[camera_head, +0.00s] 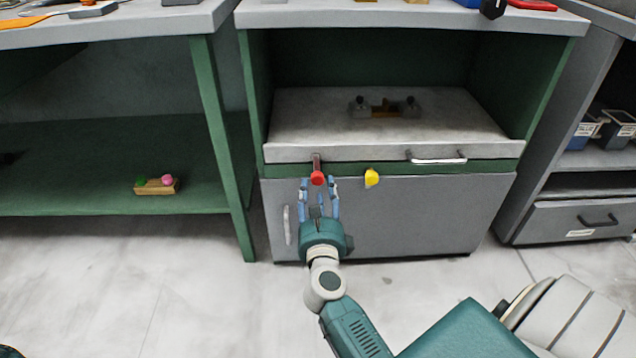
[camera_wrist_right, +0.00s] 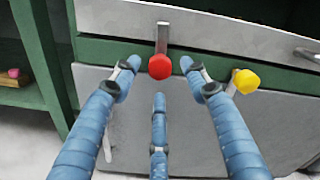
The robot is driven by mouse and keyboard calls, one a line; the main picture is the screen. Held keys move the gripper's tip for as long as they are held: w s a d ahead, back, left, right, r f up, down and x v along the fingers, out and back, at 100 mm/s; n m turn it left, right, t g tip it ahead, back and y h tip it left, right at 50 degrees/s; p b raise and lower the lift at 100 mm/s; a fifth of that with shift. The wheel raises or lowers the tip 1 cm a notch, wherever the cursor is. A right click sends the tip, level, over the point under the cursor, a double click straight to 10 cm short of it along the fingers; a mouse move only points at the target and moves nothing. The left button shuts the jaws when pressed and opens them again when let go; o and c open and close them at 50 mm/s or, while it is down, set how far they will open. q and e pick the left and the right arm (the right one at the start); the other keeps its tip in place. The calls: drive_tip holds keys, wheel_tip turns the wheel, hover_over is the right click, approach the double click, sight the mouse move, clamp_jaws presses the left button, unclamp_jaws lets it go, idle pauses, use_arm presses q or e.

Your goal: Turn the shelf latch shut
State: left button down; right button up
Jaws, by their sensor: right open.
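The latch on the shelf front is a short metal bar with a red knob (camera_head: 317,179) at its lower end. The bar points up from the knob across the shelf's front edge; the red knob also shows in the right wrist view (camera_wrist_right: 160,67). The grey pull-out shelf (camera_head: 300,152) has a metal handle (camera_head: 437,160) at its right. My right gripper (camera_head: 319,184) is open, with its blue fingers on either side of the red knob. In the wrist view, gaps show between the fingertips (camera_wrist_right: 160,68) and the knob. My left gripper is not in view.
A yellow knob (camera_head: 371,178) sits on the green rail just right of the latch. A grey cabinet door (camera_head: 420,215) with a vertical handle (camera_head: 287,225) is below. A wooden block with green and pink knobs (camera_head: 156,186) lies on the left lower shelf. A fixture (camera_head: 385,108) stands on the grey shelf.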

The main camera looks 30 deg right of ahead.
sight(318, 183)
drive_tip(key=shift+b+x, duration=0.35)
drive_tip(key=shift+x, duration=1.9)
drive_tip(key=shift+s, duration=0.1)
drive_tip(key=shift+c, duration=0.6)
clamp_jaws()
drive_tip(key=shift+f+m, duration=0.1)
drive_tip(key=shift+m, duration=0.4)
